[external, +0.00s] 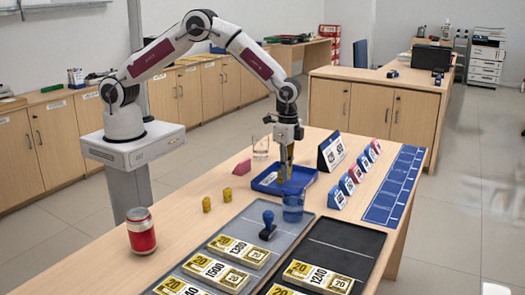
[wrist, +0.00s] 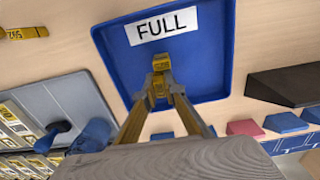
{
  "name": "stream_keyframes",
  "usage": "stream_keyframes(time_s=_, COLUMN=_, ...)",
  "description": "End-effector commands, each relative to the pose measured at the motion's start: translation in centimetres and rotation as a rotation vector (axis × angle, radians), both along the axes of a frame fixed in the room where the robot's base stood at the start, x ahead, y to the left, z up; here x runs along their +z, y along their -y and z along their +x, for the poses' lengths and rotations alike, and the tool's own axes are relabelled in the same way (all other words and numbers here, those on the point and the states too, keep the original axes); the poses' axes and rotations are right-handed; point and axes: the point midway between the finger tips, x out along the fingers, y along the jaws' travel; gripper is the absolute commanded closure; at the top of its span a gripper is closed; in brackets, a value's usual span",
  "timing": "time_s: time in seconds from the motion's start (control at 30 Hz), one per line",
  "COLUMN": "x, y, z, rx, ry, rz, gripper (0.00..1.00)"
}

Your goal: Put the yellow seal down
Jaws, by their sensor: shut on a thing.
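My gripper (external: 287,179) points down over the blue tray (external: 256,181) in the external view. In the wrist view its fingers (wrist: 164,90) are shut on the yellow seal (wrist: 161,62). The seal is in front of the tray floor (wrist: 200,75), just below the white label reading FULL (wrist: 162,27). The fingers hide part of the seal. I cannot tell whether it touches the tray.
Yellow pieces (external: 206,204) stand left of the tray. A blue cup (external: 293,206), blue stamp (external: 268,226) and grey tray (external: 225,222) with note bundles are in front. A desk calendar (external: 331,151) stands behind right; a red can (external: 141,230) stands left.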

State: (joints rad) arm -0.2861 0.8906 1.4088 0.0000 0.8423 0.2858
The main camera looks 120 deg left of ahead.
Motion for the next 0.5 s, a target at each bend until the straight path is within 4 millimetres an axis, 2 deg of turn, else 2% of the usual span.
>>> stream_keyframes(time_s=0.2, x=-2.1, y=0.0, z=0.0, rx=0.0, ry=0.0, rz=0.0, gripper=0.99)
stream_keyframes(time_s=0.5, x=-2.2, y=0.0, z=0.0, rx=0.0, ry=0.0, rz=0.0, gripper=0.99)
